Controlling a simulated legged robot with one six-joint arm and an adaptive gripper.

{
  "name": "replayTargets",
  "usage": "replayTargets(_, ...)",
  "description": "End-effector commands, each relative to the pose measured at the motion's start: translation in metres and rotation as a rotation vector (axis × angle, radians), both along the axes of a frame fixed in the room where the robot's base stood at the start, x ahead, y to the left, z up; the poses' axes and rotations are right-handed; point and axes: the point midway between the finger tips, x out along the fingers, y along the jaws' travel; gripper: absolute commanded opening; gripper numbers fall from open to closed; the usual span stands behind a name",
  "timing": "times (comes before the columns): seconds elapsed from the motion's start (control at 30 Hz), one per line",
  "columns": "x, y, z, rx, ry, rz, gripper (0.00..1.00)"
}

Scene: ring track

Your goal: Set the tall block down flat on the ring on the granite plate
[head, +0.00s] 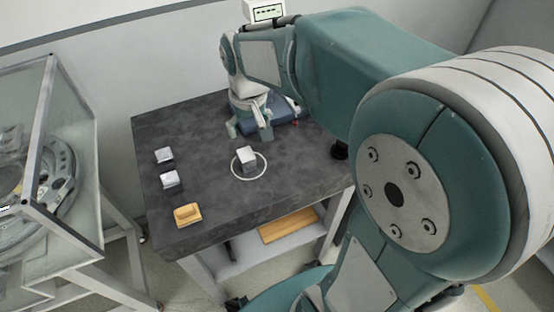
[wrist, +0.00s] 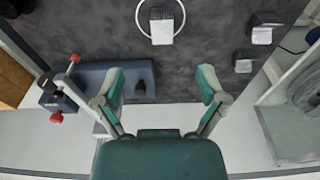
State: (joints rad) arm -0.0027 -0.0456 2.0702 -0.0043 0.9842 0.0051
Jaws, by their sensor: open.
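A pale-topped block (head: 247,156) with grey sides stands at the white ring (head: 235,174) on the dark granite plate (head: 205,125). In the head view it appears inside the ring outline. In the wrist view its bright top (wrist: 161,32) overlaps the ring's lower edge, and the ring (wrist: 140,22) shows around and above it. Whether the block is upright or lying flat is hard to tell. My gripper (head: 249,130) is open and empty, behind the block and apart from it. Its two spread fingers show in the wrist view (wrist: 160,87), with nothing between them.
Two more pale blocks (head: 164,156) (head: 171,180) and a yellow block (head: 187,215) stand along the plate's left side. A blue fixture (head: 284,108) lies by my gripper; red knobs (wrist: 56,117) show beside it. A glass-walled case (head: 70,140) stands left of the table.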

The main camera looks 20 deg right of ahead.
Motion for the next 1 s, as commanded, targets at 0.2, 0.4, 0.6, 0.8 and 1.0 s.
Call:
replayTargets(0.2, -0.043, 0.0, 0.027, 0.001, -0.099, 0.001, 0.91)
replayTargets(0.4, -0.081, 0.0, 0.041, 0.002, -0.184, 0.0, 0.91)
replayTargets(0.6, -0.119, 0.0, 0.047, 0.003, -0.269, 0.0, 0.91)
replayTargets(0.8, -0.147, 0.0, 0.046, 0.003, -0.339, 0.001, 0.91)
replayTargets(1.0, -0.156, 0.0, 0.045, 0.003, -0.36, 0.001, 0.91)
